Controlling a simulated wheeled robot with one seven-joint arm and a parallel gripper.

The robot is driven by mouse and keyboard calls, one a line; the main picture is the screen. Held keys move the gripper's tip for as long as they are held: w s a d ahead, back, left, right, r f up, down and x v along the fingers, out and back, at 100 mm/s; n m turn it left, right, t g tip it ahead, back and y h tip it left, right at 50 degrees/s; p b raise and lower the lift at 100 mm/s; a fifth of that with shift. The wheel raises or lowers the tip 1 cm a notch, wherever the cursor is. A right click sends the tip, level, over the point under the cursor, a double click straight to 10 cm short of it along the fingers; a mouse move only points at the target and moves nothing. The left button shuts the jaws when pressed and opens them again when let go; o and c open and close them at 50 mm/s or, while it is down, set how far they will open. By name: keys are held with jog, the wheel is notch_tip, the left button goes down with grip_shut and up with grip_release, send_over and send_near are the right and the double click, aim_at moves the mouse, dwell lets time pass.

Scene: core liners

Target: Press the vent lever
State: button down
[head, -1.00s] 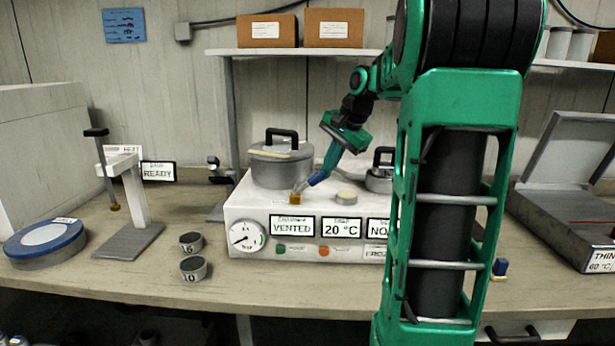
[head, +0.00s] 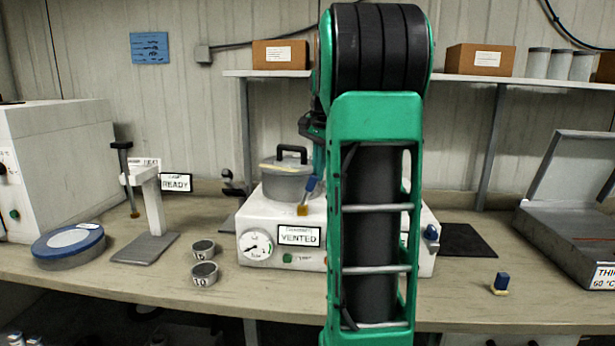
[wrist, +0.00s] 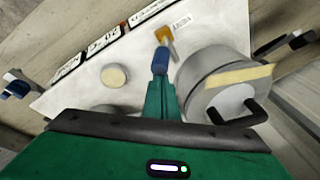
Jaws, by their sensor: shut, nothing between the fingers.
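The white unit (head: 285,262) carries a gauge and a VENTED label. A yellow block (head: 303,209), apparently the vent lever's end, is at its top front left edge; it also shows in the wrist view (wrist: 163,33). A blue piece (head: 311,184) rises from it, tilted; I cannot tell whether it is lever or fingertip. My gripper (wrist: 162,78) is shut and empty, its green fingers reaching down to the blue piece. Whether they touch the yellow block is unclear. My arm hides most of the gripper and the unit's middle in the head view.
A grey lidded pot (head: 286,182) stands on the unit close behind the lever. A pale round disc (wrist: 115,75) lies on the unit's other side. A stand (head: 152,210), a blue-rimmed disc (head: 67,262) and two small cups (head: 204,272) are left.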

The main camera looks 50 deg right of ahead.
jog(key=shift+w+a+r, duration=0.25)
jog(key=shift+w+a, duration=0.2)
jog(key=shift+w, duration=0.2)
jog(key=shift+r, duration=0.1)
jog(key=shift+r, duration=0.75)
jog(key=shift+d, duration=0.1)
notch_tip(320, 180, up, 9)
jog(key=w, duration=0.1)
jog(key=shift+w+a+r, duration=0.15)
jog(key=shift+w+a, duration=0.1)
dwell(0.5)
